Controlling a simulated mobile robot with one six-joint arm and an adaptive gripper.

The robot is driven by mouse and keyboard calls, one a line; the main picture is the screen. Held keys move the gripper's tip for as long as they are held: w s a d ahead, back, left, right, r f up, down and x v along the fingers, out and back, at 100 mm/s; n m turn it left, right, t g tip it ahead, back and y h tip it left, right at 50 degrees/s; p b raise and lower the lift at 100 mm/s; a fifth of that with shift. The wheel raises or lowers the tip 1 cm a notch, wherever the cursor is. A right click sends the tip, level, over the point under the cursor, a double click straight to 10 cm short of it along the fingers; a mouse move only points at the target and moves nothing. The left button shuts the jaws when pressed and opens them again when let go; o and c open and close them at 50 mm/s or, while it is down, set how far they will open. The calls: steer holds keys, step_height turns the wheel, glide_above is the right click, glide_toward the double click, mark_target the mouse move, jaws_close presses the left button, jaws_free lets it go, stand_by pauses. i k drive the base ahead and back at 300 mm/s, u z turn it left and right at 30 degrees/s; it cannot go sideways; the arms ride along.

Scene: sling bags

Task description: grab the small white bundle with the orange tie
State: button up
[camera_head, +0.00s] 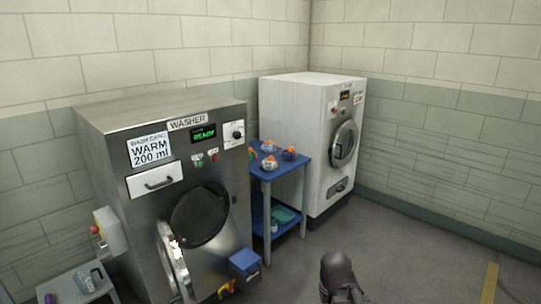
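Several small bundles with orange tops sit on the blue table between the two machines. A pale, whitish bundle (270,164) is at the front of the tabletop. Another pale bundle (268,147) is behind it, and a darker bundle (289,154) is to the right. They are too small to tell which is purely white or how each orange part is tied. A dark rounded part of my arm shows at the bottom centre, well apart from the bundles. My gripper's fingers are not visible.
A steel washer (150,228) with its round door open stands left of the blue table (295,172). A white machine (305,130) stands behind it to the right. Teal cloth (285,214) lies on the table's lower shelf. The grey floor (420,255) at right is clear.

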mark_target(269, 164)
steer(key=z, duration=0.5)
steer(key=i, duration=0.75)
steer(key=z, duration=0.3)
steer(key=i, duration=1.65)
steer(key=u, duration=0.6)
steer(key=i, duration=0.65)
steer(key=u, duration=0.85)
steer(key=i, duration=0.5)
steer(key=u, duration=0.25)
